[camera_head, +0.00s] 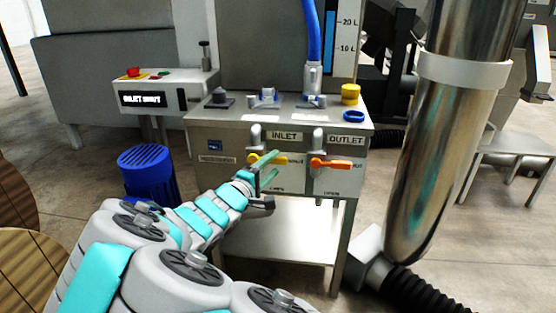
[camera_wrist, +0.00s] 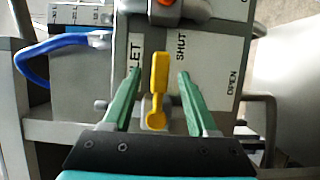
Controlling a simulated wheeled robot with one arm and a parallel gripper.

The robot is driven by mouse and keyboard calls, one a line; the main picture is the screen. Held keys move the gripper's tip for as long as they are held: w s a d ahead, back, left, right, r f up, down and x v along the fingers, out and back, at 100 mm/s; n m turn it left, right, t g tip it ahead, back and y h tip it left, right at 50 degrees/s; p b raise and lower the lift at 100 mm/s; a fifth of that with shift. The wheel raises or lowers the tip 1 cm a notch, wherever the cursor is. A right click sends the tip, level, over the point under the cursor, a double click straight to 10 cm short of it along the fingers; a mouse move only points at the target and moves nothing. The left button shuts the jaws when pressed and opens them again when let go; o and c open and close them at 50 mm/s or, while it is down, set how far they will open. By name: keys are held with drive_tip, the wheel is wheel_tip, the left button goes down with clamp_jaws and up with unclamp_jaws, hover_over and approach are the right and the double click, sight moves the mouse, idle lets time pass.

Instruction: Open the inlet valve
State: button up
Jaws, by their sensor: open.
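The yellow inlet valve handle (camera_head: 281,160) sits below the INLET label on the grey metal panel and lies roughly level. In the wrist view the yellow handle (camera_wrist: 158,80) lies between the two green fingers of my gripper (camera_wrist: 160,77), with a gap on each side. The words SHUT and OPEN are printed on the panel to its right there. In the head view my gripper (camera_head: 268,168) is open at the handle, and one finger partly covers it. The orange outlet handle (camera_head: 332,163) is to the right, also about level.
A control box (camera_head: 160,95) with a display ending in SHUT stands at the left. A blue motor (camera_head: 147,172) is below it. A large shiny pipe (camera_head: 435,150) rises at the right. A blue hose (camera_head: 312,35) enters the top of the cabinet.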

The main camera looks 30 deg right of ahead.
sight(277, 162)
drive_tip(key=shift+x, duration=1.75)
clamp_jaws()
drive_tip(key=shift+f, duration=0.1)
